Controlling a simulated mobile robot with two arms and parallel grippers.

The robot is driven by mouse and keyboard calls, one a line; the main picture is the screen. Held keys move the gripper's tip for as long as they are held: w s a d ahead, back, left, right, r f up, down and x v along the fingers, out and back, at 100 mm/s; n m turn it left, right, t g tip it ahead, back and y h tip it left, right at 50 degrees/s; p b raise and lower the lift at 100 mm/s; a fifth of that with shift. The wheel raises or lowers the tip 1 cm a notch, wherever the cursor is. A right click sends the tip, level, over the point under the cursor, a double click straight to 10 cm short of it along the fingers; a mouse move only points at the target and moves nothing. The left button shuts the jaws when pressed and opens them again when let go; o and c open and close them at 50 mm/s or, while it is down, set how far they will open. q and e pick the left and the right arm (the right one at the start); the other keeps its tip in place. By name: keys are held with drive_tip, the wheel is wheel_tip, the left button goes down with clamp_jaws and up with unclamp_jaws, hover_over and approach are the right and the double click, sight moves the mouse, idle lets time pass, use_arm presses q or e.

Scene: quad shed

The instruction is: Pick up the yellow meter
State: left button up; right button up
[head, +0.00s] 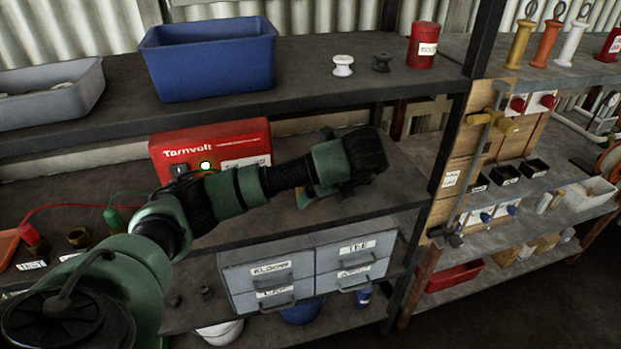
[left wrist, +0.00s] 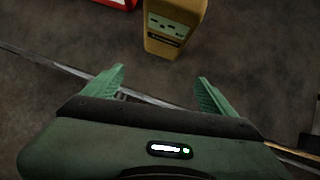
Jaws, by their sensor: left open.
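The yellow meter (left wrist: 172,28) stands on the dark shelf at the top of the left wrist view, with a dark-marked face panel. In the head view only a small yellow patch (head: 304,200) shows under my left gripper; the rest is hidden behind my gripper and arm. My left gripper (left wrist: 160,78) is open and empty, its two green fingers pointing toward the meter. The meter lies beyond the fingertips, not between them. My right gripper is in neither view.
A red Tarnvolt box (head: 210,146) stands on the same shelf, left of the meter. The shelf above holds a blue bin (head: 208,62), spools and a red can (head: 423,45). A post (head: 455,130) bounds the right side. Grey drawers (head: 310,268) sit below.

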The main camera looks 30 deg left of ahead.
use_arm(q)
drive_tip(key=w+a, duration=0.1)
drive_tip(key=w+a+p, duration=0.1)
drive_tip(key=a, duration=0.1)
drive_tip(key=shift+a, duration=0.25)
drive_tip(key=shift+w+a, duration=0.3)
drive_tip(key=shift+a, duration=0.15)
drive_tip(key=a+p, duration=0.1)
drive_tip(key=w+a+p, duration=0.1)
drive_tip(key=w+a, duration=0.1)
drive_tip(key=a, duration=0.1)
drive_tip(key=shift+f+p, duration=0.2)
drive_tip(key=shift+p, duration=0.2)
drive_tip(key=shift+w+a+f, duration=0.1)
drive_tip(key=shift+f, duration=0.2)
drive_tip(key=c, duration=1.7)
drive_tip(key=shift+o, duration=0.2)
